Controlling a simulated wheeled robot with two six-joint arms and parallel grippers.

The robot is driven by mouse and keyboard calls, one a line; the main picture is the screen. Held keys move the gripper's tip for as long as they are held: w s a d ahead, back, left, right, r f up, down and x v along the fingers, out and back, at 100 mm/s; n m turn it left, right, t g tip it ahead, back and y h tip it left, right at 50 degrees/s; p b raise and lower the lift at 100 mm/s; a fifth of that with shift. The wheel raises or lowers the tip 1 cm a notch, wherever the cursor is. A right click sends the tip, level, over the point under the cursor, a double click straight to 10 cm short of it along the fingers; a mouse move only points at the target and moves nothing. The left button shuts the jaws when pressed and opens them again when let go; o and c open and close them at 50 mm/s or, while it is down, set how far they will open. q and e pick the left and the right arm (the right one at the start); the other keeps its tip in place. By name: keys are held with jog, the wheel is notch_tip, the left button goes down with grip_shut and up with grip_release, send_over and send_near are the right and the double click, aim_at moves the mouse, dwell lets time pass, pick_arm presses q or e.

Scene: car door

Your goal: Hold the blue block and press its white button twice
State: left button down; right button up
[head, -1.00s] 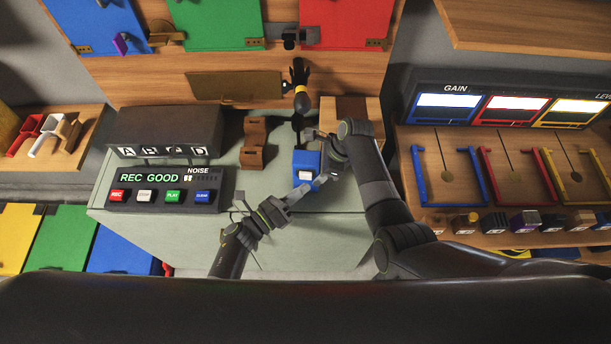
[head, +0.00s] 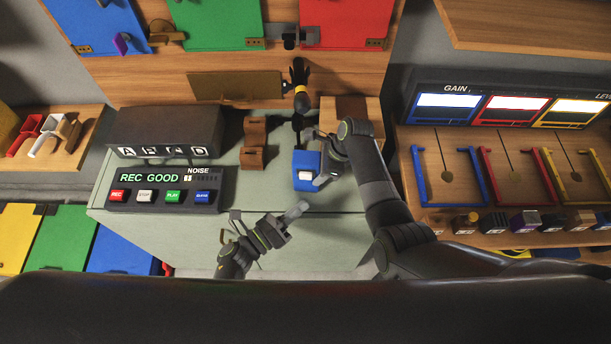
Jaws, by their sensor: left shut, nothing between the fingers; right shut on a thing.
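The blue block (head: 301,160) stands on the pale green table top, with its white button (head: 306,175) on the side toward me. My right gripper (head: 319,160) is shut on the block from its right side. My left gripper (head: 302,207) is shut and empty, below the block and apart from the button; its fingertips point up and to the right.
A black recorder panel (head: 160,190) with several coloured buttons is at the left. A brown wooden holder (head: 253,145) stands left of the block. A black microphone-like thing (head: 299,95) is behind the block. The green table top (head: 330,230) is clear at the front right.

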dwell(0.4)
jog(key=o, duration=0.9)
